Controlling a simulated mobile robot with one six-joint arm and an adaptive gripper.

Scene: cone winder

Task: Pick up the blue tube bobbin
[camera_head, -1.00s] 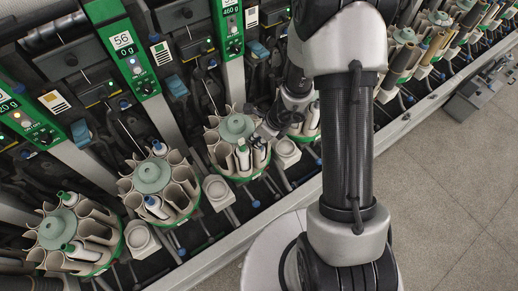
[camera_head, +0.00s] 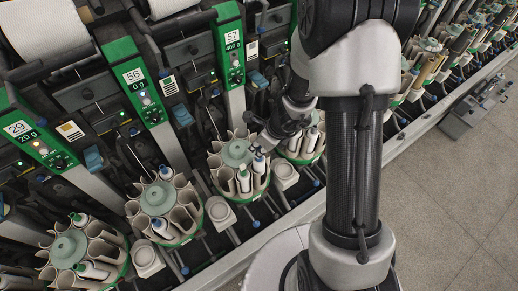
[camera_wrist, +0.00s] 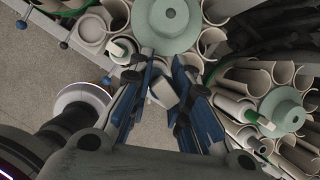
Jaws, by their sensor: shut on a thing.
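The blue tube bobbin (camera_head: 258,164), a white tube with a blue top, is held upright above the front right of the round magazine (camera_head: 236,153) at unit 57. My gripper (camera_head: 261,148) is shut on its upper end. In the wrist view my gripper's fingers (camera_wrist: 166,78) close on both sides of the pale bobbin (camera_wrist: 164,93). A green-topped bobbin (camera_head: 244,180) stands in the magazine just left of it. I cannot tell whether the held bobbin's lower end is fully clear of its pocket.
The magazine at unit 56 (camera_head: 157,198) holds more blue-topped bobbins; the one at far left (camera_head: 68,246) holds green-topped ones. Another magazine (camera_head: 303,146) stands close right of my gripper. Small cups (camera_head: 285,176) stand between magazines. Floor at right (camera_head: 460,200) is open.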

